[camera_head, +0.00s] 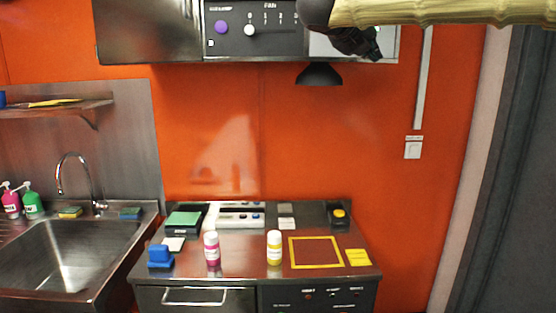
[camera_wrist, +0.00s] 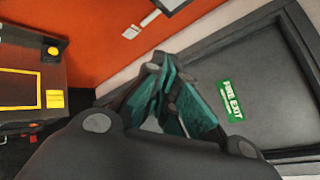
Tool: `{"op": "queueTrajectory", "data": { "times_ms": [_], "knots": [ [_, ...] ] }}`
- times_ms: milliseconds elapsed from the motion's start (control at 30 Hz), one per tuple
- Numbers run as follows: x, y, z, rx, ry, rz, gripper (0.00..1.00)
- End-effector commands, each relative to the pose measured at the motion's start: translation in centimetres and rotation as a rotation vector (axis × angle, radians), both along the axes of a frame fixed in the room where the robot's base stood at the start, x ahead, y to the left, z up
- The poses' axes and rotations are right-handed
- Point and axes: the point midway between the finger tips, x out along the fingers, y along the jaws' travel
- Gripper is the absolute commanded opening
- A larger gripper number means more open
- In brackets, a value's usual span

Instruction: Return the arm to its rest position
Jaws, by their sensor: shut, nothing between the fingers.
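My gripper (camera_head: 372,50) is raised high in the head view, at the top right, in front of the wall cabinet and well above the counter. My arm, in a pale ribbed cover, comes in from the upper right edge. In the wrist view my gripper (camera_wrist: 164,72) is shut and empty. Its dark fingers with teal pads come together near the picture's middle. A grey door with a green fire exit sign (camera_wrist: 229,101) lies beyond the fingers.
The steel counter (camera_head: 330,275) holds a pink-labelled bottle (camera_head: 212,250), a yellow-labelled bottle (camera_head: 274,248), a blue block-like item (camera_head: 160,257) and a yellow square outline (camera_head: 316,239). A sink (camera_head: 65,255) is at left. A wall cabinet (camera_head: 150,30) and dark lamp (camera_head: 319,74) are near my gripper.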

Motion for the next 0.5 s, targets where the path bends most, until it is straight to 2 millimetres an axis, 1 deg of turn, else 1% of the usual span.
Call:
{"op": "queueTrajectory", "data": {
  "times_ms": [33, 167, 267, 300, 367, 400, 467, 500],
  "knots": [
    [0.6, 0.3, -1.2, -0.026, 0.015, 0.010, 0.00],
    [2.3, 1.1, -4.5, -0.103, 0.055, 0.044, 0.00],
    [3.8, 2.0, -8.0, -0.180, 0.098, 0.081, 0.00],
    [4.5, 2.4, -9.9, -0.219, 0.121, 0.100, 0.00],
    [5.5, 3.0, -13.0, -0.283, 0.158, 0.135, 0.00],
    [6.2, 3.4, -15.1, -0.326, 0.185, 0.159, 0.00],
    [7.0, 4.0, -18.5, -0.393, 0.226, 0.199, 0.00],
    [7.4, 4.4, -20.7, -0.438, 0.254, 0.227, 0.00]
  ]
}}
